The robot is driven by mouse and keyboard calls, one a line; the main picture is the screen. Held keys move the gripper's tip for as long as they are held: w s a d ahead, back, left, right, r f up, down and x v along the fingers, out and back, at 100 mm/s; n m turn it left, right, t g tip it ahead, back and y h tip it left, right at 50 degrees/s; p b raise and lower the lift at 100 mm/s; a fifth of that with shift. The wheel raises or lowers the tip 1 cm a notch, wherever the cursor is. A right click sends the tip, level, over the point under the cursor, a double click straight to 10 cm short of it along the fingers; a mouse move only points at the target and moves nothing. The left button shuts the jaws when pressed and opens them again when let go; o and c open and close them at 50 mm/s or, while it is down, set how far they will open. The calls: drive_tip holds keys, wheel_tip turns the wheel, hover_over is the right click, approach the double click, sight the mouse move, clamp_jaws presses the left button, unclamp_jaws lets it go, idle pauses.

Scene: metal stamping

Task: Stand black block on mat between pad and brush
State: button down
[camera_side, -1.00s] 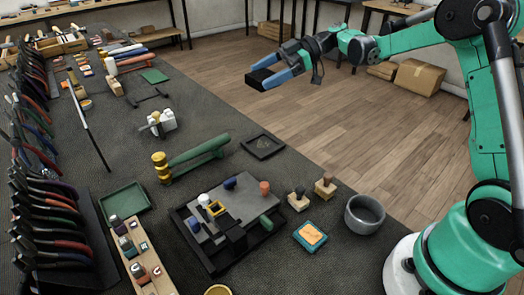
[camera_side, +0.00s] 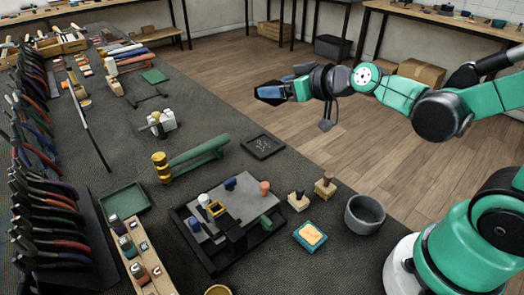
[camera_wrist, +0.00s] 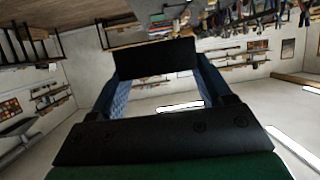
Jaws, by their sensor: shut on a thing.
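My gripper (camera_side: 272,92) is high over the wooden floor, beyond the bench's right edge, with blue fingers. It is shut on the black block (camera_wrist: 155,60), which spans the fingertips in the wrist view. In the side view the block (camera_side: 268,94) is small and dark at the finger ends. An orange-topped pad with a teal rim (camera_side: 311,236) lies on the dark grey mat-like bench surface (camera_side: 225,105). Two small wooden-handled pieces (camera_side: 299,200) (camera_side: 326,185) stand behind it; I cannot tell whether either is the brush.
A grey bowl (camera_side: 364,214) stands right of the pad. A grey plate with small tools (camera_side: 245,200) lies to its left. A flat black tray (camera_side: 262,146) and a green-handled hammer (camera_side: 195,153) lie farther back. Tool racks line the left edge.

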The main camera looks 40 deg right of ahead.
drive_tip(key=s+d+r+n+g+y, duration=0.3)
drive_tip(key=r+n+g+y, duration=0.2)
drive_tip(key=n+g+y, duration=0.5)
drive_tip(key=f, duration=0.6)
drive_tip(key=f+n+t+y, duration=0.1)
drive_tip(key=f, duration=0.6)
drive_tip(key=f+n, duration=0.1)
drive_tip(key=f, duration=0.6)
drive_tip(key=shift+s+d+f+t+y, duration=0.1)
drive_tip(key=shift+s+d+t+y, duration=0.05)
drive_tip(key=shift+s+t+y, duration=0.2)
drive_tip(key=shift+w, duration=0.1)
